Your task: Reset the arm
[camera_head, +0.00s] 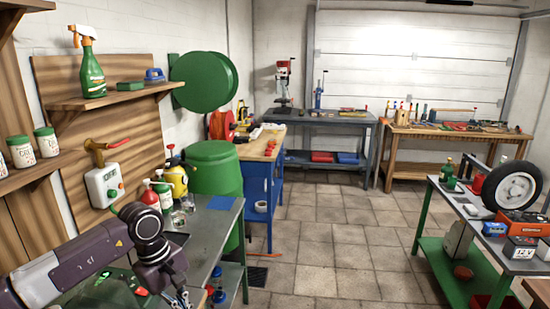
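My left arm (75,265) comes in from the lower left, bent over the near end of the grey metal workbench (215,222). My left gripper (182,299) hangs down from the wrist at the bottom edge of the picture. It is small, dark and partly cut off, so I cannot tell whether its fingers are open or shut, or whether it touches anything. My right arm and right gripper are not in view.
A dark green object (105,292) lies below my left forearm. Bottles, jars and a blue cloth (221,202) are on the workbench. A green barrel (214,168) stands behind it. A table with a wheel (512,185) stands at the right. The tiled floor (335,245) between is clear.

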